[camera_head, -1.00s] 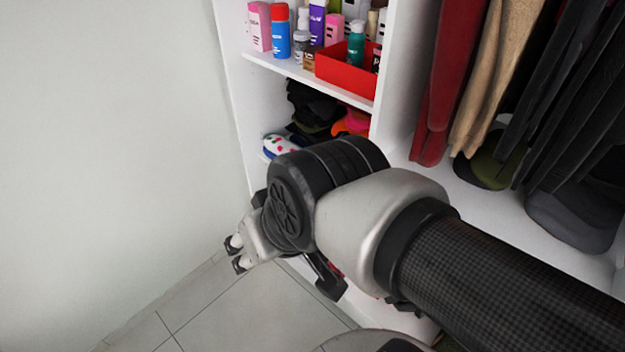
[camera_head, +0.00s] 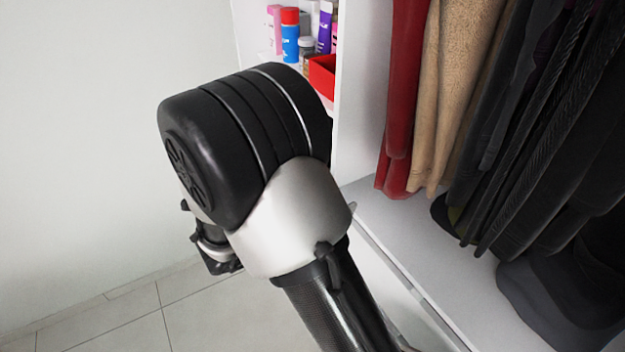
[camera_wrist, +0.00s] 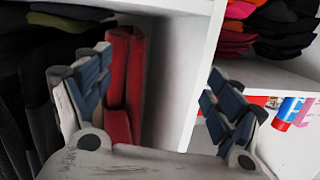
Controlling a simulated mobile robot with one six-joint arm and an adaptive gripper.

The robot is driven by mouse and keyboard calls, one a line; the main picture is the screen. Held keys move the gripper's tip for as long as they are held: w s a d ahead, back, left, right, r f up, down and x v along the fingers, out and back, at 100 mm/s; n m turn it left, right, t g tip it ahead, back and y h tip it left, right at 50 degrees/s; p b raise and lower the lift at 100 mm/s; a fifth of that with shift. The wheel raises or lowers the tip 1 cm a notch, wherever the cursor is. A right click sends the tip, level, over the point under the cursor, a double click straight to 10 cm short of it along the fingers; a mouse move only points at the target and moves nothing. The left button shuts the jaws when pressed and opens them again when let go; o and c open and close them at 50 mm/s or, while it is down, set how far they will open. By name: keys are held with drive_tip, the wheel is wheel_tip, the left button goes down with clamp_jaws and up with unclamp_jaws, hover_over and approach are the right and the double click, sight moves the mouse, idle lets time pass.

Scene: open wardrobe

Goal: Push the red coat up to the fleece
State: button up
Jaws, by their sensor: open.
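The red coat (camera_head: 403,95) hangs at the left end of the row of clothes, against the white upright panel. A tan garment with a fleecy look (camera_head: 455,90) hangs right beside it; I cannot tell if it is the fleece. In the wrist view, which looks upside down, the red coat (camera_wrist: 124,85) shows between my fingers, beside the panel. My gripper (camera_wrist: 160,68) is open and empty, one finger over the dark clothes side and the other over the shelf side. In the head view my gripper is mostly hidden behind my wrist. The tan garment is not clear in the wrist view.
The white upright panel (camera_head: 362,90) divides the clothes from shelves with bottles (camera_head: 290,35) and a red box (camera_head: 322,75). Several dark garments (camera_head: 550,130) hang to the right, above dark bags or hats (camera_head: 555,300). The tiled floor (camera_head: 115,315) at left is clear.

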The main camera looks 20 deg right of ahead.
sight(400, 178)
drive_tip(key=d+b, duration=0.1)
drive_tip(key=d, duration=0.4)
drive_tip(key=s+d+g+h+b, duration=0.1)
drive_tip(key=d, duration=0.5)
drive_tip(key=s+d+g+h+b, duration=0.1)
drive_tip(key=d, duration=0.5)
drive_tip(key=shift+s+d+m+b, duration=0.15)
drive_tip(key=shift+d+m+b, duration=0.05)
drive_tip(key=shift+m+b, duration=0.1)
drive_tip(key=c, duration=2)
drive_tip(key=shift+w, duration=0.5)
drive_tip(key=o, duration=2)
drive_tip(key=shift+w, duration=0.1)
